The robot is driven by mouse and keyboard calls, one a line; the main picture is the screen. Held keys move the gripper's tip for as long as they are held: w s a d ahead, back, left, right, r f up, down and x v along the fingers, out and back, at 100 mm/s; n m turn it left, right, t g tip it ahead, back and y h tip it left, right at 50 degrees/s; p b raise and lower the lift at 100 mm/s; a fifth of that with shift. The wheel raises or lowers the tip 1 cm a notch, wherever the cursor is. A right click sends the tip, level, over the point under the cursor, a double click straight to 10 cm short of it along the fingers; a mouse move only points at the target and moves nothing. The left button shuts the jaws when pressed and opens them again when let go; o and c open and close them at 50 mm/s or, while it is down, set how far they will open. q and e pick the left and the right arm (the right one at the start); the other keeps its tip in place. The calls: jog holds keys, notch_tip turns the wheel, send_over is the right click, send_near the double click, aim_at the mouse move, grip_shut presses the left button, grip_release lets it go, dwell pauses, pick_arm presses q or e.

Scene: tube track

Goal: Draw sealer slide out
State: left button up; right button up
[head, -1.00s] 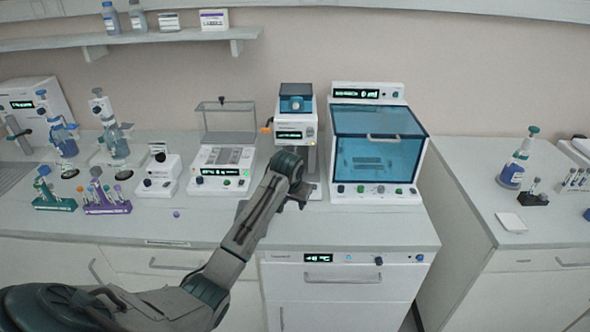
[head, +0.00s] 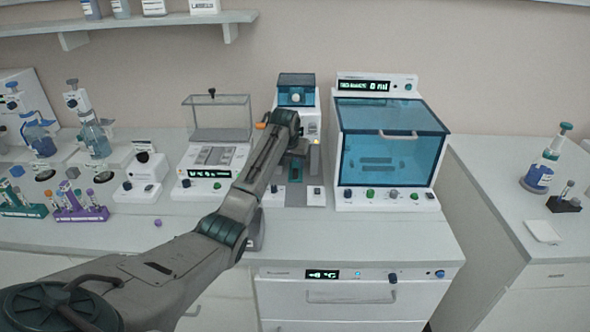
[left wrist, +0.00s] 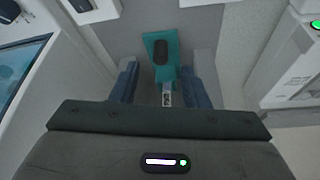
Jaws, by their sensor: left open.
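The sealer (head: 297,92) is a white machine with a blue-tinted top, standing between a clear-lidded device and a large blue-windowed cabinet. Its slide seems to be the teal piece with a dark pad in the left wrist view (left wrist: 155,42), low at the sealer's front. A little teal also shows in the head view (head: 295,171). My left gripper (head: 298,150) is in front of the sealer. In the left wrist view my open blue fingers (left wrist: 159,75) point at the slide, one to each side of its narrow near end, with gaps visible. My right gripper is out of view.
The blue-windowed cabinet (head: 390,150) stands close on the right. The clear-lidded device (head: 217,125) stands close on the left. Tube racks (head: 78,208) are farther left. The bench front (head: 360,228) is clear.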

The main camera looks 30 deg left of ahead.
aim_at(295, 171)
pick_arm(q)
jog(key=x, duration=0.4)
jog(key=shift+w+r, duration=0.1)
jog(key=shift+p+x, duration=0.4)
jog(key=shift+x, duration=0.8)
jog(key=shift+w+a+f, duration=0.1)
jog(key=shift+f, duration=0.2)
jog(key=shift+c, duration=0.7)
jog(key=c, duration=0.7)
grip_shut()
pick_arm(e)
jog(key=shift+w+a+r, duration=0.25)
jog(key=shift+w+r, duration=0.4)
